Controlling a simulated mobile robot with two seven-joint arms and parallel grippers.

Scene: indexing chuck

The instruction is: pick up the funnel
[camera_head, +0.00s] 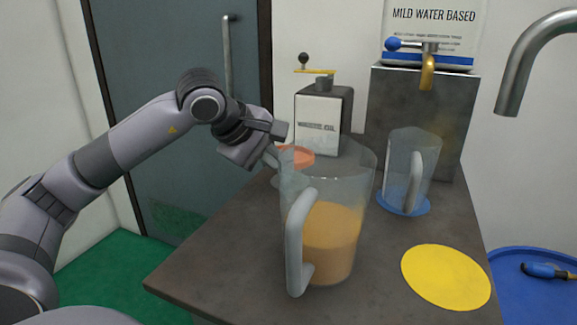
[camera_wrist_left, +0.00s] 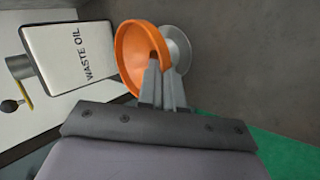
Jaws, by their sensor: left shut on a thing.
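The orange funnel (camera_wrist_left: 128,55) has its rim between the fingers of my left gripper (camera_wrist_left: 160,75) in the left wrist view. In the head view the funnel (camera_head: 300,156) shows partly through the clear wall of the large jug. My left gripper (camera_head: 273,156) reaches in from the left and is shut on the funnel's rim. A pale round piece (camera_wrist_left: 179,50) lies beside the funnel in the wrist view. I cannot tell whether the funnel still touches what is under it. My right gripper is not in view.
The large clear jug (camera_head: 330,245) with amber liquid stands right in front of the funnel. A waste oil can (camera_head: 318,125) stands behind it. A smaller clear jug (camera_head: 405,165) stands right on a blue disc. A yellow disc (camera_head: 446,277) lies bare. The table's front left (camera_head: 215,265) is clear.

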